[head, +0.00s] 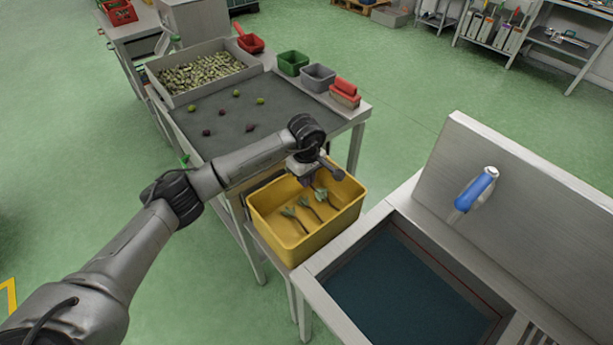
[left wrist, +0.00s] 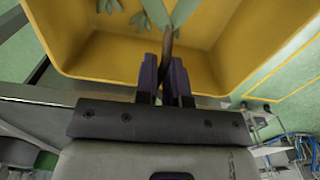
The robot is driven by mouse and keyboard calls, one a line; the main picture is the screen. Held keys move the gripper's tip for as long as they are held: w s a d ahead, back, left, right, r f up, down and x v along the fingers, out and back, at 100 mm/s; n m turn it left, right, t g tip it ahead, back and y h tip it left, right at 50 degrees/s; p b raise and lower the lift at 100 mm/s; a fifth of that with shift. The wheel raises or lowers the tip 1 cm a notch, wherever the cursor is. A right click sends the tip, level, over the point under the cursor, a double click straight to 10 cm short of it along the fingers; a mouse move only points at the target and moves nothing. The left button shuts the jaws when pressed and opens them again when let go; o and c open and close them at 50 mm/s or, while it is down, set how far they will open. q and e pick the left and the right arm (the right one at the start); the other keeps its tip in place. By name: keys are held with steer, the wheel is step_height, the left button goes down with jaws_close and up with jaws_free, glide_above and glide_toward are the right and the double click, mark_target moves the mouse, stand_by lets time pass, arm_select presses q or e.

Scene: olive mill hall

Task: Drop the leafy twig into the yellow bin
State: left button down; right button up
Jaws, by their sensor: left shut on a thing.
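The yellow bin (head: 335,231) stands beside the sorting table; its yellow wall also fills much of the left wrist view (left wrist: 105,60). My left gripper (head: 311,183) is over the bin's opening. In the left wrist view its fingers (left wrist: 166,88) are shut on the dark stem of a leafy twig (left wrist: 168,44), whose green leaves point into the bin. Other leafy twigs (head: 293,216) lie on the bin floor, and leaves of them show in the left wrist view (left wrist: 142,20). Whether the held twig touches the bin floor is unclear. My right gripper is not in view.
The grey sorting table (head: 220,140) holds scattered olives and a tray of olives (head: 150,72). Green (head: 292,63) and grey (head: 318,77) containers stand at its back edge. A metal basin (head: 310,276) with a blue-handled tool (head: 476,190) above is right of the bin.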

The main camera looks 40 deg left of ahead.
arm_select(q)
step_height(320, 180, down, 4)
steer(key=shift+r+b, duration=0.2)
steer(key=shift+b, duration=0.85)
steer(key=c, duration=1.1)
jaws_free()
step_height(320, 180, up, 12)
steer(key=p, duration=0.4)
steer(key=shift+r, duration=0.95)
